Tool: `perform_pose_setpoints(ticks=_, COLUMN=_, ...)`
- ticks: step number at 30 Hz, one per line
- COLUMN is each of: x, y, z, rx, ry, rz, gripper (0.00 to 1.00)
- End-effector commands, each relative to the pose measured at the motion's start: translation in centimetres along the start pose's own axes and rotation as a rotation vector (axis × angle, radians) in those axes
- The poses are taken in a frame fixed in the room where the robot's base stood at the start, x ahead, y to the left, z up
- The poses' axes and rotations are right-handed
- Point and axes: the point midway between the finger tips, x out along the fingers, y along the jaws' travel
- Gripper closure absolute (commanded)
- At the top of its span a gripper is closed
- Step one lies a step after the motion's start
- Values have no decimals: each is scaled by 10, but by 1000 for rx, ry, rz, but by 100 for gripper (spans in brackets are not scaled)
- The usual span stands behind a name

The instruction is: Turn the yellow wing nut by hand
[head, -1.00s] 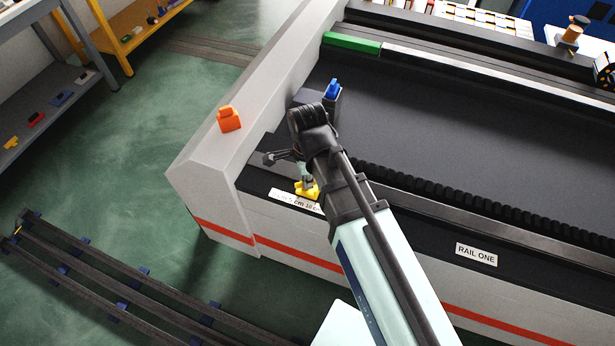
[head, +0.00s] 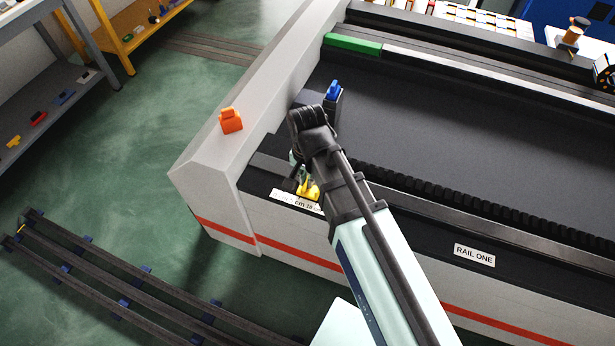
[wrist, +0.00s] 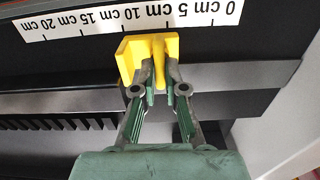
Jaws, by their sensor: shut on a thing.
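The yellow wing nut (head: 308,190) sits near the front edge of the rail unit, just above the centimetre scale, partly hidden behind my arm in the head view. In the wrist view the yellow wing nut (wrist: 134,60) shows a broad block at the left and a thin upright fin in the middle. My gripper (wrist: 160,80) is shut on the fin, one fingertip on each side of it. In the head view my gripper (head: 299,184) is small and mostly hidden by my wrist.
A white centimetre scale (wrist: 75,22) runs along the edge by the nut. A blue piece (head: 333,89) stands on a dark block behind my wrist. An orange piece (head: 231,121) sits on the grey end housing (head: 262,85). A green bar (head: 352,44) lies farther back.

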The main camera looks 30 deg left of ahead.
Motion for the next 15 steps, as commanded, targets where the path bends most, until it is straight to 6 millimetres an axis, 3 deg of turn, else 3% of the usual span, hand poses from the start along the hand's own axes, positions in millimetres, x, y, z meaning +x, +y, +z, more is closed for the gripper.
perform_pose_setpoints(ticks=15, x=1, y=-2, z=2, rx=-490, ry=-3, rz=1, gripper=100)
